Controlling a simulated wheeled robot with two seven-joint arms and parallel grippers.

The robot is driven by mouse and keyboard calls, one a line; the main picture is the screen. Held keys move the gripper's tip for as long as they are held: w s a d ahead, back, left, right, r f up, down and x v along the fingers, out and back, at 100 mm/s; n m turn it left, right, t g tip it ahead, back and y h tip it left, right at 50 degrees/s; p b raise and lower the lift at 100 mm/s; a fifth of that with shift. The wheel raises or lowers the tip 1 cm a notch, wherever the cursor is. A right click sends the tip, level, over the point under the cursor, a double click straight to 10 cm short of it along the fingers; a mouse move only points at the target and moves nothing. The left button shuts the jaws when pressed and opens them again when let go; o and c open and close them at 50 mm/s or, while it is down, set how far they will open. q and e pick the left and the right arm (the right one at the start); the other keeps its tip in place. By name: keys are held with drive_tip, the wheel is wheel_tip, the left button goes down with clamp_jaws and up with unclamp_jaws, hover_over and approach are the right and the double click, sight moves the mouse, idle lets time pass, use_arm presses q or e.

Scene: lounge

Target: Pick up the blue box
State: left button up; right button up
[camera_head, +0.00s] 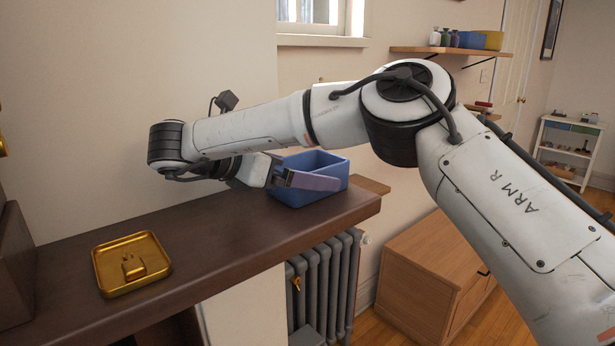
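The blue box (312,161) is an open-topped bin on the dark wooden ledge (215,240), near its right end. My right arm reaches in from the right and bends back, so its gripper (322,183) comes at the box from the left. A purple finger lies across the front side of the box and hides part of that wall. The box sits upright and appears to rest on the ledge. My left gripper is not in view.
A gold square tray (107,283) with a small fitting lies on the ledge at the left. A radiator (326,280) stands below the ledge, and a wooden cabinet (432,270) stands right of it. A wall shelf (440,51) holds small bottles and blue and yellow bins.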

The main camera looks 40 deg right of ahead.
drive_tip(key=c, duration=1.3)
drive_tip(key=shift+c, duration=0.9)
drive_tip(key=shift+r, duration=0.15)
